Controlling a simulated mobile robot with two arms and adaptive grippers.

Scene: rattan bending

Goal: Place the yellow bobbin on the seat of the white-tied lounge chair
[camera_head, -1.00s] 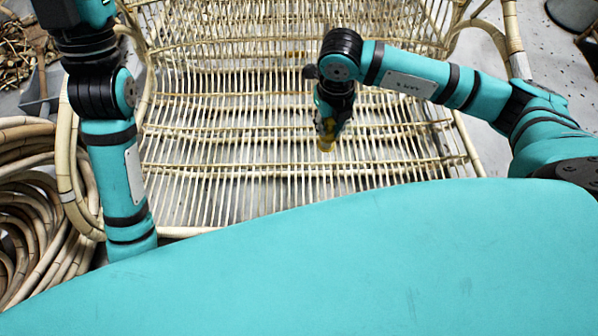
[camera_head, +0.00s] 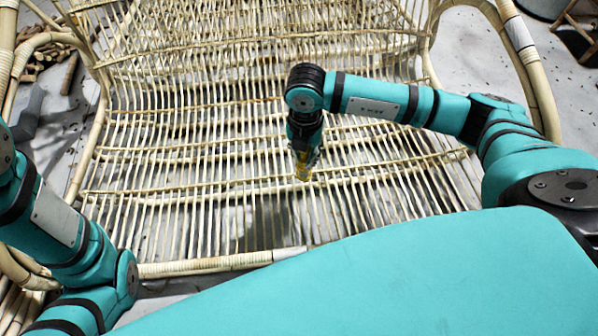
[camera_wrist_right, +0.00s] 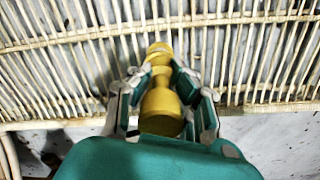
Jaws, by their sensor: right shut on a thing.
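The yellow bobbin (camera_head: 303,170) is in my right gripper (camera_head: 304,160), below the wrist, in the head view. In the right wrist view the bobbin (camera_wrist_right: 160,105) lies between the two fingers of the gripper (camera_wrist_right: 162,92), which are shut on it. The slatted rattan seat of the lounge chair (camera_head: 190,207) spreads below and around it. The bobbin appears over the seat; I cannot tell whether it touches the slats. White ties show on the chair's front rail (camera_head: 288,253) and right arm (camera_head: 518,33). My left gripper is out of view; only its arm shows.
The chair's curved right arm hoop (camera_head: 540,85) rises beside my right arm. The left arm hoop (camera_head: 92,125) stands at the left. Wood pieces (camera_head: 68,72) lie on the floor at the far left. The seat is otherwise bare.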

